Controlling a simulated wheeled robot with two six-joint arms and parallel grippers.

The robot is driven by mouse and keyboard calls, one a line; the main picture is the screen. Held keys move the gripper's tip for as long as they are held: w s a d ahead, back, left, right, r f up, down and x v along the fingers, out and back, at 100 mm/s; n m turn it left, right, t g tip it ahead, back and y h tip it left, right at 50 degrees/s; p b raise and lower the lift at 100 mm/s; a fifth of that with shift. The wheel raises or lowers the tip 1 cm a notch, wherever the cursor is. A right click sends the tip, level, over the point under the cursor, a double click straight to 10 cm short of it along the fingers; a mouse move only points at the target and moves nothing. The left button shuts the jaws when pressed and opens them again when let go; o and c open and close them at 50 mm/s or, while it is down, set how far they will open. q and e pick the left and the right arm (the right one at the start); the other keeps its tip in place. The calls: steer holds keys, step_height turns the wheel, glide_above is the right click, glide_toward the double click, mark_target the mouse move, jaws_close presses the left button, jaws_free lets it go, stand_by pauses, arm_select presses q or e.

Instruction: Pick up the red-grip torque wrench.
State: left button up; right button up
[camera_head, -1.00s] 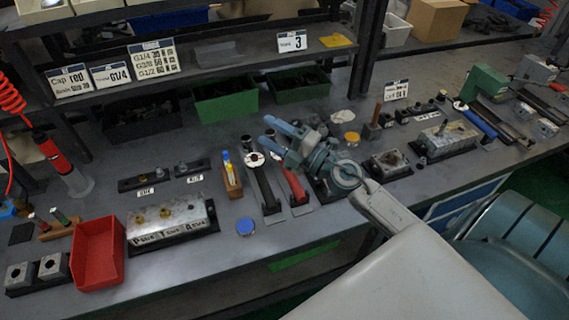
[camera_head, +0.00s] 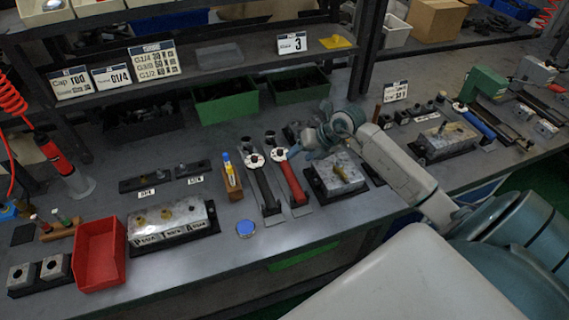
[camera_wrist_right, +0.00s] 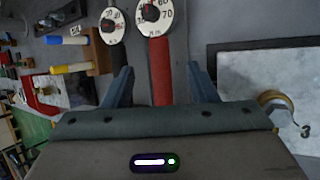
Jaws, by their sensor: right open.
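The red-grip torque wrench (camera_head: 294,184) lies on the bench, its round white dial toward the back. In the right wrist view its red grip (camera_wrist_right: 160,72) runs between my two finger tips, with the dial above. My right gripper (camera_head: 298,143) is open and empty near the dial end; it also shows in the wrist view (camera_wrist_right: 162,78). I cannot tell how far above the grip the fingers are. A second, dark-grip wrench (camera_head: 265,187) with a similar dial lies just left of it. My left gripper is not in view.
A metal valve block (camera_head: 338,172) stands close right of the red wrench. A wooden holder with a yellow-handled tool (camera_head: 231,180) stands left of the dark wrench. Green bins (camera_head: 225,103) stand behind, under the shelf.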

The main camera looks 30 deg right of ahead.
mark_target(288, 164)
steer(key=shift+x, duration=1.2)
steer(key=shift+w+a+f+p, duration=0.25)
steer(key=shift+p, duration=0.3)
steer(key=p+x, duration=0.2)
steer(key=x, duration=0.2)
steer(key=shift+f, duration=0.1)
steer(key=shift+w+f, duration=0.1)
steer(key=shift+f, duration=0.1)
steer(key=shift+r, duration=0.1)
jaws_close()
